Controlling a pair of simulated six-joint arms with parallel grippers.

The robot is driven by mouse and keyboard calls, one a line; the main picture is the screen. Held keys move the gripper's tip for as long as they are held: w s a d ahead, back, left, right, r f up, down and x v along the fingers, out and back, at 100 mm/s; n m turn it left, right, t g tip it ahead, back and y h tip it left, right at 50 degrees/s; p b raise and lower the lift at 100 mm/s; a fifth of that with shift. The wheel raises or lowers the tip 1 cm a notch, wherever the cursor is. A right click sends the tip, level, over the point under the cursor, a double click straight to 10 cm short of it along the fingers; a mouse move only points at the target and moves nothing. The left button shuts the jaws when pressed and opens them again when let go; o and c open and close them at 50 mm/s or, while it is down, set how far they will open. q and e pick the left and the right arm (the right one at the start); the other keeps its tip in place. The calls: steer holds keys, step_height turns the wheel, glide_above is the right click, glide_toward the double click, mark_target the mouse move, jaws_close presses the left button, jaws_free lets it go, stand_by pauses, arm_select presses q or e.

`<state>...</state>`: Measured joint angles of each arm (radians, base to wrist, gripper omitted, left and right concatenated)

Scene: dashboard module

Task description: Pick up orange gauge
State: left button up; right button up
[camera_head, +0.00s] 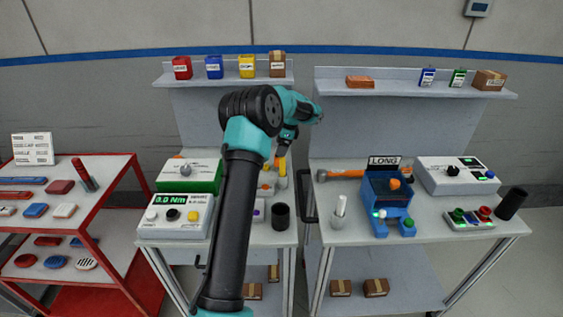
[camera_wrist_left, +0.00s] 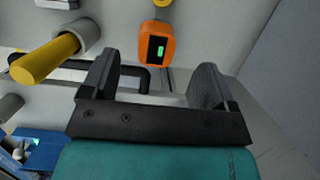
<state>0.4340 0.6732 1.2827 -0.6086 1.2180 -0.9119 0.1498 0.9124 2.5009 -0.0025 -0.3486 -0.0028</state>
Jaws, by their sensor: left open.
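The orange gauge (camera_wrist_left: 156,43) lies on a light bench top in the left wrist view, with a small black window and a green mark on its face. It sits beyond my left gripper (camera_wrist_left: 156,80), roughly in line with the space between the fingers. My left gripper is open, with nothing between its fingers. In the head view my left gripper (camera_head: 287,148) is above the right part of the left bench, and my arm hides much of that bench. A small orange patch beside the arm there may be the gauge. My right gripper is not in view.
A yellow-handled tool (camera_wrist_left: 45,62) in a grey holder is left of the gauge. A black cup (camera_head: 281,216) stands near the left bench's front edge. The right bench holds a blue device (camera_head: 388,200) marked LONG and an orange-handled tool (camera_head: 345,174). A gap separates the benches.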

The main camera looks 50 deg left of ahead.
mark_target(278, 159)
arm_select(q)
steer(key=shift+x, duration=0.9)
steer(key=shift+d+x, duration=0.2)
steer(key=shift+x, duration=1.1)
steer(key=shift+d+x, duration=0.15)
steer(key=shift+x, duration=1.15)
steer(key=shift+w+f, duration=0.1)
steer(key=shift+w, duration=0.05)
steer(key=shift+c, duration=0.2)
steer(key=c, duration=1)
